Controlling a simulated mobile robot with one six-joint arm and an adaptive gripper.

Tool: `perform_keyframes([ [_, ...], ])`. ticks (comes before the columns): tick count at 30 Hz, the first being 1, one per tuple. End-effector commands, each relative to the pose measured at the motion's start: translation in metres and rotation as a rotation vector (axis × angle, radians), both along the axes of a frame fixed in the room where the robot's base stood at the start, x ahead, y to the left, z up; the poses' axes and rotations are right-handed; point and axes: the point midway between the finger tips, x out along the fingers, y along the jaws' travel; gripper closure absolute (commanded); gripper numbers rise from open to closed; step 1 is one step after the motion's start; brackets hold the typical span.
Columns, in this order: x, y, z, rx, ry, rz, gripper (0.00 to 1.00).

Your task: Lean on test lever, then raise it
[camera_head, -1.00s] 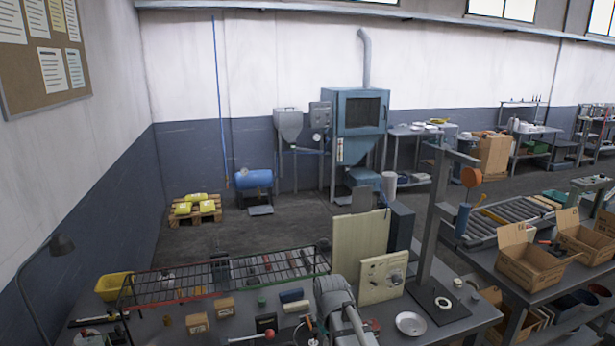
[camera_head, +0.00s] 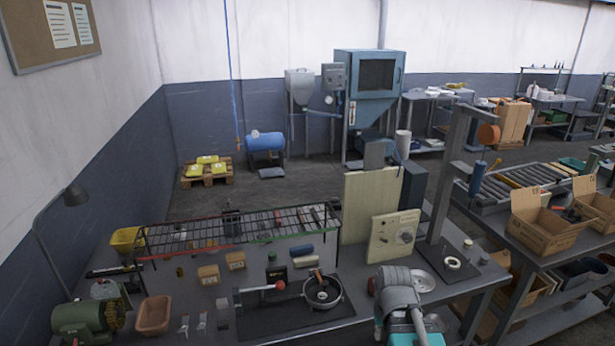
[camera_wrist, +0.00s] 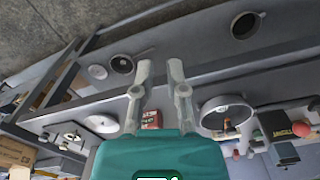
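The test lever (camera_head: 262,288) is a thin rod with a red knob, lying roughly level above a dark base plate (camera_head: 322,315) on the workbench. A round metal ring with an orange-handled piece (camera_head: 322,290) sits beside it on that plate. My gripper, with a teal body, is to the right of the lever in the head view, its fingers hidden there. In the wrist view my gripper (camera_wrist: 159,70) shows two pale fingers apart, with nothing between them. A red knob (camera_wrist: 236,155) shows at the right in that view, well away from the fingers.
A wire rack (camera_head: 235,232) stands behind the lever, and an upright board (camera_head: 369,205) and a dial panel (camera_head: 394,237) to its right. A green motor (camera_head: 85,318) and brown tray (camera_head: 154,315) are at the left. A post stand (camera_head: 452,180) is at the right.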

Motion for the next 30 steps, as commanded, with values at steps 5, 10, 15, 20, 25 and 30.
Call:
perform_keyframes([
  [5,0.003,0.002,0.002,0.002,-0.002,-0.004,0.41],
  [10,0.022,0.019,0.014,0.017,-0.016,-0.037,0.22],
  [15,0.059,0.058,0.036,0.052,-0.041,-0.118,0.22],
  [20,0.1,0.114,0.064,0.107,-0.063,-0.227,0.22],
  [25,0.137,0.18,0.091,0.171,-0.073,-0.349,0.22],
  [30,0.157,0.23,0.109,0.221,-0.069,-0.441,0.22],
])
